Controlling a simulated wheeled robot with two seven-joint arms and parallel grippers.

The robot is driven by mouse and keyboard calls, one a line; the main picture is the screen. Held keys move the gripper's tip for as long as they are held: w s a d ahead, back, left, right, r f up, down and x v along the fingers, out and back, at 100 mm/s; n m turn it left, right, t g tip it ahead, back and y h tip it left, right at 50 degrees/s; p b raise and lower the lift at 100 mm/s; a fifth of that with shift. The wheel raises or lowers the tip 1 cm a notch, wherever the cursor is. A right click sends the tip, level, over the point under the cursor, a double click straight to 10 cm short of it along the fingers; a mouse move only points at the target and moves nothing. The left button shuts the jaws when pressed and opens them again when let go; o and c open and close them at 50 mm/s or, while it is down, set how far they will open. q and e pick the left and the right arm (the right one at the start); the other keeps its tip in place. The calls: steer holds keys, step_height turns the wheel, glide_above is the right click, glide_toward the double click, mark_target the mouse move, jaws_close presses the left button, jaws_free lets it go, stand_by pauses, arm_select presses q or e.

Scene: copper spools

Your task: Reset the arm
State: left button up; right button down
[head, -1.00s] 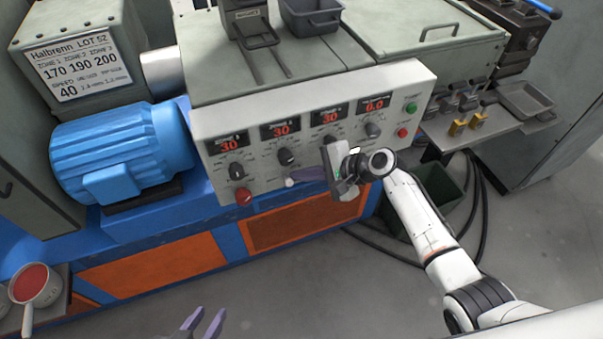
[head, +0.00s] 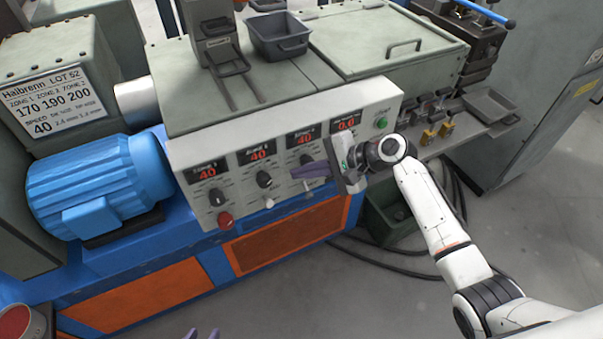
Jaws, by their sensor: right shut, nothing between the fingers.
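My right arm comes in from the right. Its gripper (head: 299,171) has purple fingers, shut and empty, in front of the control panel (head: 240,215) near the third dial. I cannot tell whether the fingertips touch the panel. The first three displays (head: 208,173) seem to read 40 and the fourth (head: 345,122) reads 0.0. Only the tips of my left gripper (head: 203,335) show at the bottom edge. They are purple, apart, with nothing visible between them.
A blue motor (head: 95,190) stands left of the panel. A grey bin (head: 279,38) sits on the machine top. A sign (head: 52,103) shows 170 190 200 and 40. A green crate (head: 388,232) and cables lie on the floor below my right arm. Open floor is at the lower middle.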

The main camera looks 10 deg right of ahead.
steer(key=s+d+f+n+t+h, duration=0.1)
steer(key=s+d+f+n+h, duration=0.15)
steer(key=s+f, duration=0.45)
steer(key=s+d+f+n+h, duration=0.1)
steer(key=s+f+n+h, duration=0.1)
steer(key=s+f+n, duration=0.4)
steer(key=s+d+f+n+t+h, duration=0.1)
steer(key=s+n, duration=0.4)
steer(key=s, duration=1.1)
steer(key=shift+d+n+t+h, duration=0.35)
steer(key=shift+d+t+h, duration=0.05)
steer(key=shift+d+h, duration=0.15)
